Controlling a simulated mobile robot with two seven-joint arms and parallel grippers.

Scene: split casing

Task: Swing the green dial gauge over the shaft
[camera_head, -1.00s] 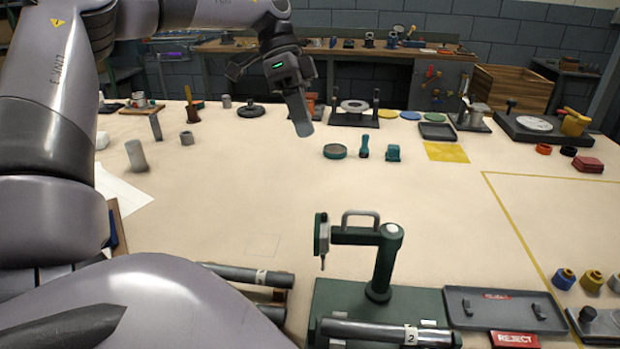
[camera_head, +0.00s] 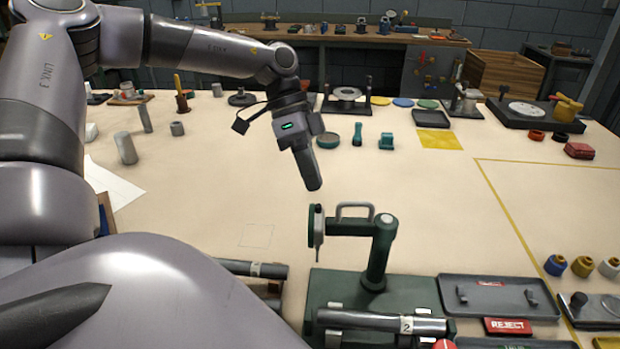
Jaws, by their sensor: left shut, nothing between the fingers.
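The green dial gauge (camera_head: 316,232) hangs at the left end of a green horizontal arm (camera_head: 346,229) with a grey loop handle (camera_head: 354,207). The arm joins a green post (camera_head: 379,255) on a green base (camera_head: 330,289). A grey shaft (camera_head: 380,322) with a tag "2" lies across the front of the base. The gauge arm points left, and its probe hangs behind the shaft, not over it. My left gripper (camera_head: 315,186) is shut and empty, pointing down just above and behind the gauge and handle, seemingly apart from them. My right gripper is not in view.
Another tagged shaft (camera_head: 250,268) lies left of the base. A dark tray (camera_head: 500,298) and a red "REJECT" sign (camera_head: 508,326) sit to the right. Teal items and discs stand farther back. The table middle is clear.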

